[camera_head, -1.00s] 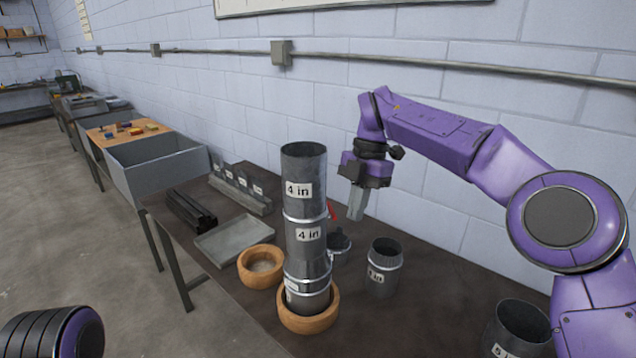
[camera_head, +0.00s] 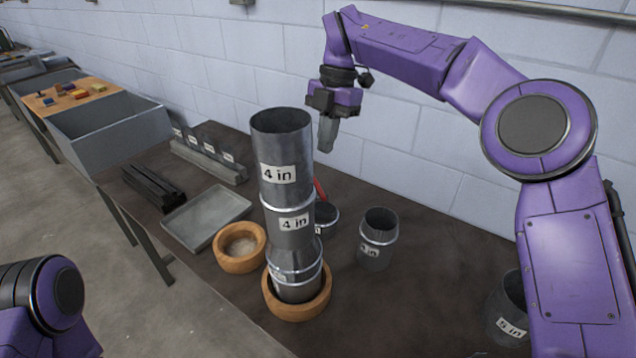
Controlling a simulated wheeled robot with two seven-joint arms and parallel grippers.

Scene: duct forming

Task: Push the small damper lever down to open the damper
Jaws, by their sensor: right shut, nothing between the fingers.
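A tall stack of metal duct pieces (camera_head: 290,190) with "4 in" labels stands upright in a wooden ring (camera_head: 297,306) on the dark table. A small red lever (camera_head: 320,191) shows just behind the stack's right side; the stack hides part of it. My right gripper (camera_head: 327,143) is shut and empty, pointing down. In the picture it is above the red lever and right of the stack's top, apart from the lever. Only part of my left arm shows at the lower left; its gripper is out of view.
A short dark duct piece (camera_head: 325,219) stands behind the stack, and a labelled duct (camera_head: 376,240) stands to the right. A larger duct (camera_head: 507,310) is near my right arm. A wooden bowl (camera_head: 238,248) and grey tray (camera_head: 205,217) lie left.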

